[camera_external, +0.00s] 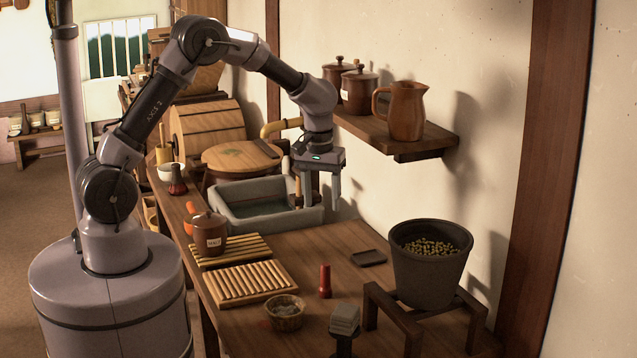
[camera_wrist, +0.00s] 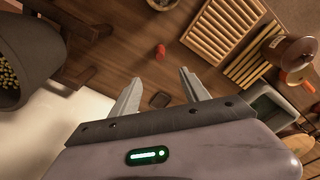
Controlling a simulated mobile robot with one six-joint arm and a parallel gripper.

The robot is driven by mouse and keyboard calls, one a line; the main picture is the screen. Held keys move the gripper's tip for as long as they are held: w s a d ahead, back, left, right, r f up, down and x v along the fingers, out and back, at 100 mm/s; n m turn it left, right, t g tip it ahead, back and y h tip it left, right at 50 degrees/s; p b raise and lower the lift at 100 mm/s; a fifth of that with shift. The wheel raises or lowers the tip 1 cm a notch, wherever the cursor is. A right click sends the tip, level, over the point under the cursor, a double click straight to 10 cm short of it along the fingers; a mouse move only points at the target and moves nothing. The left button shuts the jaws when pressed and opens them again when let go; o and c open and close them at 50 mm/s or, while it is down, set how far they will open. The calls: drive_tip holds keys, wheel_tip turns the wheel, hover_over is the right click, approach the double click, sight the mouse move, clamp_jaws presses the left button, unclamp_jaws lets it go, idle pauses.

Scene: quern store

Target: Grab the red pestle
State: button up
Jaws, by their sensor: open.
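The red pestle (camera_external: 325,281) stands upright on the wooden counter (camera_external: 300,253), right of the slatted racks and left of the dark stand. It also shows in the wrist view (camera_wrist: 161,50), seen from above, just beyond my fingertips. My gripper (camera_external: 317,198) hangs fingers-down over the right part of the stone sink, well above the counter. In the wrist view my gripper (camera_wrist: 160,77) has its two fingers spread with nothing between them. It is apart from the pestle.
A dark pot (camera_external: 428,270) of seeds sits on a wooden stand (camera_external: 385,302) right of the pestle. A small dark tray (camera_external: 368,258), a wicker basket (camera_external: 285,317) and a slatted rack (camera_external: 250,283) lie around it. A shelf (camera_external: 400,131) with jars juts from the wall beside my arm.

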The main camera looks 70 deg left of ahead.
drive_tip(key=n, duration=0.2)
hover_over(325, 278)
drive_tip(key=w+a, duration=0.1)
wheel_tip(325, 278, down, 6)
drive_tip(key=shift+g, duration=0.4)
wheel_tip(325, 278, down, 12)
drive_tip(key=b, duration=0.4)
drive_tip(key=shift+a+r, duration=0.1)
drive_tip(key=shift+r, duration=0.05)
wheel_tip(325, 278, down, 6)
drive_tip(key=b, duration=0.3)
drive_tip(key=shift+s+r, duration=0.15)
drive_tip(key=shift+r, duration=0.2)
drive_tip(key=shift+c, duration=0.4)
clamp_jaws()
